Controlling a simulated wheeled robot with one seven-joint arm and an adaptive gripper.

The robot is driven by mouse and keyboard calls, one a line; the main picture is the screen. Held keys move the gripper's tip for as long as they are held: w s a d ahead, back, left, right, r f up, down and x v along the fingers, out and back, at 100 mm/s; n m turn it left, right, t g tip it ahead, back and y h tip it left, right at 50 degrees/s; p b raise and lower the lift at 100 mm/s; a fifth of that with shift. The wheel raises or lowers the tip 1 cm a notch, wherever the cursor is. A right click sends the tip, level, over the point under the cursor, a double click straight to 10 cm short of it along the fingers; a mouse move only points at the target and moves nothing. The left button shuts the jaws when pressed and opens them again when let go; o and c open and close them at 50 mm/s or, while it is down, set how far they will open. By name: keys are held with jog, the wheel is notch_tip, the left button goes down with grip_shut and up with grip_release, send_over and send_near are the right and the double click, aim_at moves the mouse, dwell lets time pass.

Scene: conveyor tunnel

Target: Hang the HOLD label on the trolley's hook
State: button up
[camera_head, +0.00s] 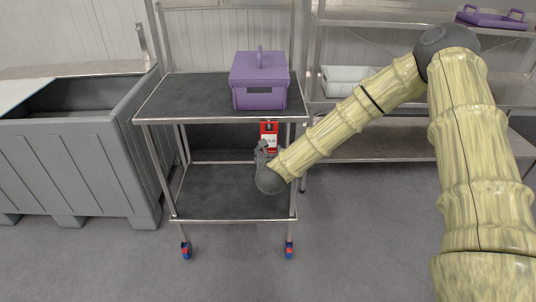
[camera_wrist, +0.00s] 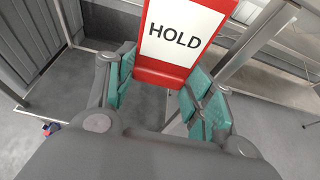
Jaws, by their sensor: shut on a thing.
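The HOLD label (camera_head: 269,134) is a red-bordered tag with a white panel. It is upright just below the front edge of the trolley's upper shelf, towards the right. The trolley (camera_head: 180,119) is a metal frame with two dark shelves. My gripper (camera_head: 262,148) is below the label, shut on its lower end. In the wrist view the label (camera_wrist: 177,38) reads HOLD, and its lower red edge sits between my gripper's teal pads (camera_wrist: 163,86). The label's top is cut off in the wrist view. I cannot make out the hook, nor whether the label touches it.
A purple box (camera_head: 259,84) with a handle stands on the upper shelf above the label. The lower shelf (camera_head: 225,192) is empty. A grey bin (camera_head: 90,150) stands left of the trolley. A metal rack (camera_head: 400,140) with a white tray (camera_head: 345,80) is behind on the right.

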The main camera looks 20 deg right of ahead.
jog(key=shift+f, duration=0.15)
jog(key=o, duration=1.5)
jog(key=v, duration=1.2)
